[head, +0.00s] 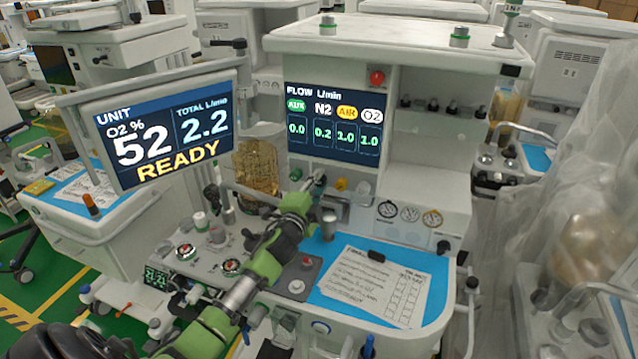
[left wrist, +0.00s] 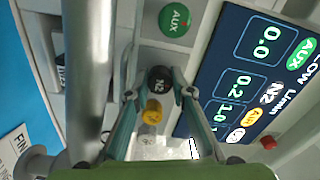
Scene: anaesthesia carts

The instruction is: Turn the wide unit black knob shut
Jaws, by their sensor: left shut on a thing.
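The wide unit (head: 380,45) stands ahead with its flow screen (head: 333,122); N2 reads 0.2, AUX 0.0, AIR and O2 1.0. The black knob marked N2 (left wrist: 159,79) sits in the row below the screen, between the green AUX knob (left wrist: 174,20) and the yellow knob (left wrist: 153,112). My left gripper (left wrist: 157,86) is shut on the black knob, with a finger on each side. In the head view my left gripper (head: 313,186) reaches up to the row and mostly hides the black knob. My right gripper is out of view.
The yellow knob (head: 341,184) is close beside my fingers. A metal post (left wrist: 88,70) stands near the wrist. The READY screen (head: 163,130) is left of my arm. Papers (head: 375,288) lie on the blue worktop below.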

